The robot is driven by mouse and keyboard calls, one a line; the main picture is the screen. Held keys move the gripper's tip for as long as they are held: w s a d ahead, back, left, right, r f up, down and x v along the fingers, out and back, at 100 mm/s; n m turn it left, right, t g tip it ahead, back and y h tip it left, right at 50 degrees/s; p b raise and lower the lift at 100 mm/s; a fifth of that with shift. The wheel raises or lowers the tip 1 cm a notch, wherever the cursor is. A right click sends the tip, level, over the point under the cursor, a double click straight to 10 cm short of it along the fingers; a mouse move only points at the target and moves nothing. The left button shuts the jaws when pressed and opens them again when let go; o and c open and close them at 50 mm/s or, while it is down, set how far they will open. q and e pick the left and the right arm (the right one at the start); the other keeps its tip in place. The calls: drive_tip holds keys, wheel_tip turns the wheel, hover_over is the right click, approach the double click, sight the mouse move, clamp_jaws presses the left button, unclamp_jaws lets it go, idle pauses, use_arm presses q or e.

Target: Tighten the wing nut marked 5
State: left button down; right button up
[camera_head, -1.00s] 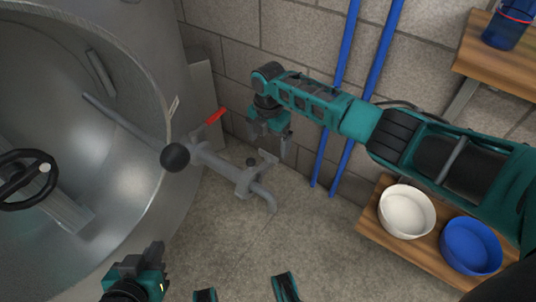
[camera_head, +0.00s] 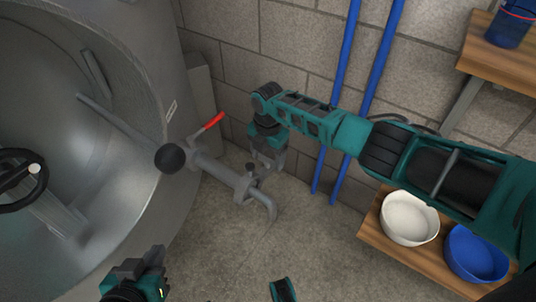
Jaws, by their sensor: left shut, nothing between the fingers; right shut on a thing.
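The grey outlet pipe (camera_head: 222,172) comes off the steel tank and ends in a downturned spout. A clamp (camera_head: 242,193) sits around the pipe near the spout. My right gripper (camera_head: 266,168) reaches in from the right and is shut at the clamp's wing nut, which its fingers mostly hide. No number can be read on the nut. A small dark knob (camera_head: 251,167) shows beside the fingers. My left gripper (camera_head: 150,270) is at the bottom left, shut and empty, well away from the pipe.
The open steel tank (camera_head: 168,60) fills the left. Blue pipes (camera_head: 338,90) run up the wall behind my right arm. A white bowl (camera_head: 408,220) and blue bowl (camera_head: 475,255) stand on a shelf at right.

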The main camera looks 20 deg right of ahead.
drive_tip(key=c, duration=0.4)
use_arm(q)
drive_tip(key=shift+a, duration=0.1)
use_arm(e)
drive_tip(key=shift+c, duration=0.2)
